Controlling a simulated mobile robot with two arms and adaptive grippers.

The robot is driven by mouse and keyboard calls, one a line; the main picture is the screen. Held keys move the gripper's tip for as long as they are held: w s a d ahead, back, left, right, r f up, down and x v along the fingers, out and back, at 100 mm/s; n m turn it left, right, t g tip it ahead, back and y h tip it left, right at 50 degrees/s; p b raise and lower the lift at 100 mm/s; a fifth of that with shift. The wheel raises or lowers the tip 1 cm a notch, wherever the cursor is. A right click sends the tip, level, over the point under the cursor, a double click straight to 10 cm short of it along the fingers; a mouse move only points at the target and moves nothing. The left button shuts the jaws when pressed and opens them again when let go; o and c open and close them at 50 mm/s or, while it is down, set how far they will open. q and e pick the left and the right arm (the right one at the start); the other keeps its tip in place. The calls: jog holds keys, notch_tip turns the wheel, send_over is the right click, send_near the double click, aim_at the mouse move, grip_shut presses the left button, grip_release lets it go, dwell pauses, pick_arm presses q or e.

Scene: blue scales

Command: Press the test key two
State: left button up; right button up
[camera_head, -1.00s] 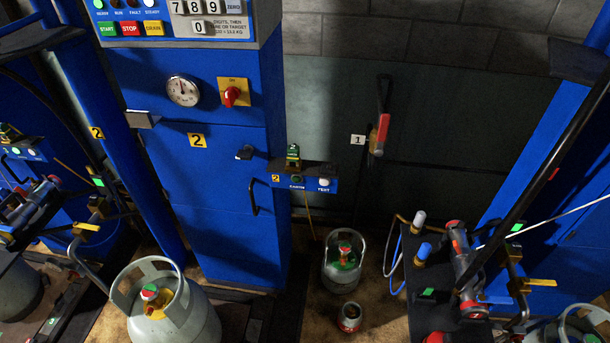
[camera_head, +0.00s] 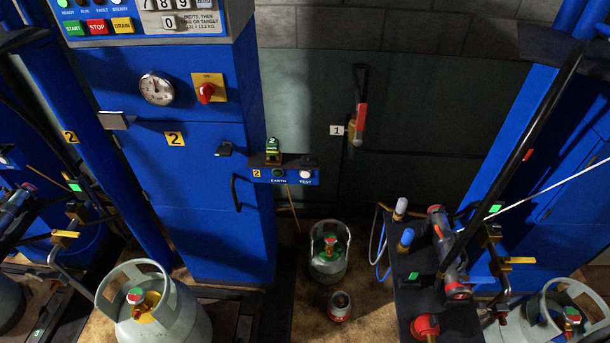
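The test key (camera_head: 305,175) is a small white round button labelled TEST, on the right of a narrow blue box (camera_head: 285,176) marked with a yellow 2. A dark EARTH button (camera_head: 278,173) sits to its left. The box sticks out from the right side of the blue cabinet (camera_head: 215,190) that carries a larger yellow 2. Nothing covers the key and nothing touches it. Neither of my grippers shows in the head view.
A grey gas cylinder (camera_head: 328,256) and a small canister (camera_head: 339,307) stand on the floor below the box. A larger cylinder (camera_head: 170,315) stands at front left. A dark stand (camera_head: 425,300) with hoses is at right. The space before the key looks clear.

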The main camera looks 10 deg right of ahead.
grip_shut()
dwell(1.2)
